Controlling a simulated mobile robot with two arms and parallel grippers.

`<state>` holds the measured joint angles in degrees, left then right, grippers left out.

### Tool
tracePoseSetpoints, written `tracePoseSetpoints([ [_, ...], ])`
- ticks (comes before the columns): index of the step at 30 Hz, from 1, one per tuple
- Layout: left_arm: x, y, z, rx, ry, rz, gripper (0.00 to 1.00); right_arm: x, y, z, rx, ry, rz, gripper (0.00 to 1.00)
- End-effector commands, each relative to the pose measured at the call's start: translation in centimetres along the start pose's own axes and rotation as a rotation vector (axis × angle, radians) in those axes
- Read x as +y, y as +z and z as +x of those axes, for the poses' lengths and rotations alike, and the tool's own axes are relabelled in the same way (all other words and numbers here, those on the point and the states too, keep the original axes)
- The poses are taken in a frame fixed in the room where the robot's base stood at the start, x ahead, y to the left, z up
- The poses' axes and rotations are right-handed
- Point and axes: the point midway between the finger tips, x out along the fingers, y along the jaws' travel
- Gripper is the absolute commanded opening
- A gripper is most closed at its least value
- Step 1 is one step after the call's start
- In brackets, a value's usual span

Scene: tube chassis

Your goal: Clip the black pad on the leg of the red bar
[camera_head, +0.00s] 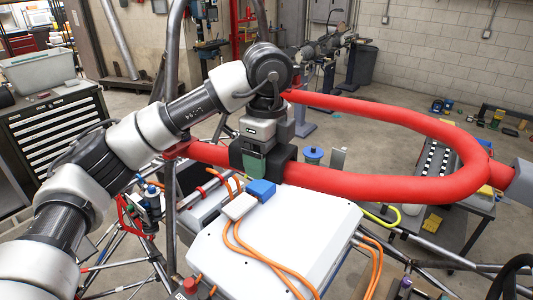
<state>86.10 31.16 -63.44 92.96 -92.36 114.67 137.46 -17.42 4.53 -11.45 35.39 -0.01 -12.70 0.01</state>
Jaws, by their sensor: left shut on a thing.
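The red bar (350,185) is a thick, padded U-shaped loop. It runs across the middle and curves round at the right. The black pad (285,164) is a dark block at the near leg of the red bar, towards its left part. My left gripper (255,160) comes down from above and is shut on the black pad. The pad overlaps the bar in the picture. I cannot tell whether it is seated fully around the bar, as the gripper hides part of it. My right gripper is not in view.
A white box (290,235) with orange cables and a blue connector (261,189) lies just below the bar. Grey frame tubes (171,80) stand at the left. A dark drawer cabinet (60,125) is at the far left. Open floor (370,150) shows inside the loop.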

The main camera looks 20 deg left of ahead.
Motion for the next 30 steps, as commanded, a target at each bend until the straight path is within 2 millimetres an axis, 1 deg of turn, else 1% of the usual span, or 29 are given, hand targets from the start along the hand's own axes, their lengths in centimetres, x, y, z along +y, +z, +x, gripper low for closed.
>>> tracePoseSetpoints([
  [6,0.0,0.0,0.0,0.0,0.0,0.0,0.51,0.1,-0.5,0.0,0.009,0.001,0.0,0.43],
  [7,0.0,0.0,0.0,0.0,0.0,0.0,0.79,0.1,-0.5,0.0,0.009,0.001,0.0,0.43],
  [11,0.0,0.0,0.0,0.0,0.0,0.0,0.98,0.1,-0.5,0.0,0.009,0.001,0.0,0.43],
  [12,0.0,0.0,0.0,0.0,0.0,0.0,1.0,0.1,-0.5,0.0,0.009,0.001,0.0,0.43],
  [18,0.0,0.0,-0.1,0.0,0.0,0.0,1.0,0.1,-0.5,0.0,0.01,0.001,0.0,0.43],
  [22,-0.1,0.0,-0.7,-0.001,-0.003,-0.001,1.0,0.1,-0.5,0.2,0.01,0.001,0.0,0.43],
  [26,-0.1,0.0,-2.4,-0.001,-0.006,-0.001,1.0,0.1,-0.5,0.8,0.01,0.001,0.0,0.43],
  [30,-0.1,0.0,-4.9,-0.002,-0.006,-0.002,1.0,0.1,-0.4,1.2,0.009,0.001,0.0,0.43],
])
